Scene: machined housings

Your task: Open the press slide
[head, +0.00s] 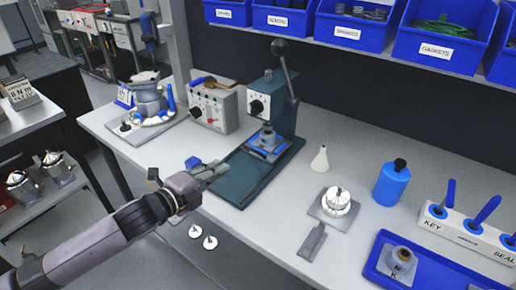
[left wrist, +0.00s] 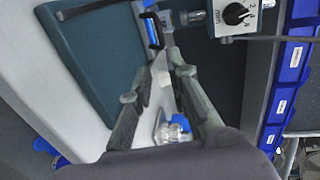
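The teal press (head: 273,100) stands on the table with its ball-topped lever (head: 287,75) raised. Its blue and grey slide (head: 267,147) sits low at the front, above the teal base plate (head: 236,181). My left gripper (head: 212,172) is over the left edge of that base, apart from the slide. In the left wrist view its two fingers (left wrist: 160,72) stand apart with nothing seen between them. A dark handle with blue (left wrist: 153,30) shows beyond the fingertips, beside the teal base (left wrist: 95,55). I cannot tell how far the slide is out. My right gripper is not in view.
A control box (head: 209,106) and a clamp fixture (head: 148,98) stand left of the press. Right are a white cone (head: 319,160), a round part on a plate (head: 337,203), a blue bottle (head: 391,185) and a blue tray (head: 437,272). Blue bins (head: 345,33) hang above.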

